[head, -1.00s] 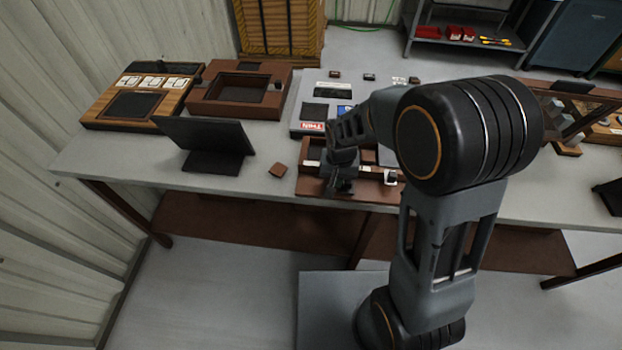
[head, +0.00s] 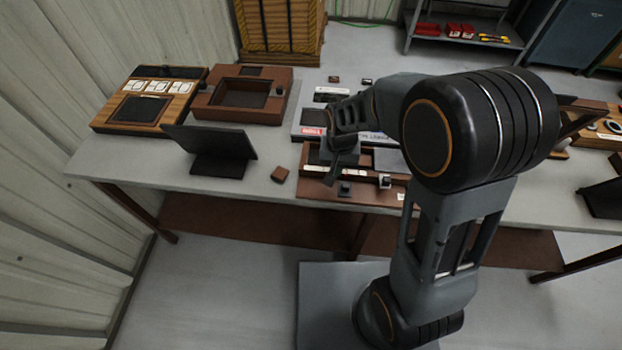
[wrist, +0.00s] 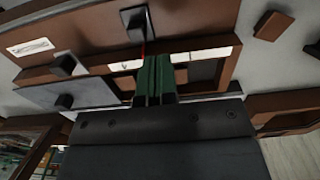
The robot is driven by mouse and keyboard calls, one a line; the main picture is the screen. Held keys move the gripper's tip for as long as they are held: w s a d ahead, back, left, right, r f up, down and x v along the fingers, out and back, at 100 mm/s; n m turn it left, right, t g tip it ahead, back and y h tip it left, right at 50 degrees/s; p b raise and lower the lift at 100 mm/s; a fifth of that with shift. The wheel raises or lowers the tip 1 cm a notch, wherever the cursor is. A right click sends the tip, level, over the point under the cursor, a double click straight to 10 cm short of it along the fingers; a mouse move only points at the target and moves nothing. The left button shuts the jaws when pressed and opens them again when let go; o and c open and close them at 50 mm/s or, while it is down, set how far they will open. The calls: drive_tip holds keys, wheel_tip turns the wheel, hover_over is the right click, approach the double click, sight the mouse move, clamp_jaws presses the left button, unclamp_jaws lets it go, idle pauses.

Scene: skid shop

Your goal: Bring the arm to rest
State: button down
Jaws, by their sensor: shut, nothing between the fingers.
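My gripper (head: 333,176) hangs over the brown compartment tray (head: 313,188) at the front of the table in the head view. In the wrist view the green fingers of my gripper (wrist: 154,78) are closed together with nothing between them, above the tray (wrist: 75,30). A small dark block (head: 345,189) sits on the tray's front part just beside the fingertips. Whether the fingers touch the tray cannot be told. My arm's large dark elbow hides part of the table to the right.
A dark tablet on a stand (head: 218,155) and a small brown block (head: 280,174) are left of the tray. Behind are a brown box (head: 212,103) and a wooden board (head: 105,115). The grey table (head: 262,150) has bare room around the brown block.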

idle(0.6)
drive_tip(key=s+d+r+t, duration=0.2)
drive_tip(key=s+d+r, duration=0.2)
drive_tip(key=r, duration=0.3)
drive_tip(key=s+d+r+n+t, duration=0.1)
drive_tip(key=s+d+r+t, duration=0.1)
drive_tip(key=s+d+r, duration=0.3)
wheel_tip(320, 180, up, 2)
drive_tip(key=shift+s+d+r+n, duration=0.15)
drive_tip(key=shift+s+n, duration=0.15)
drive_tip(key=shift+s, duration=0.6)
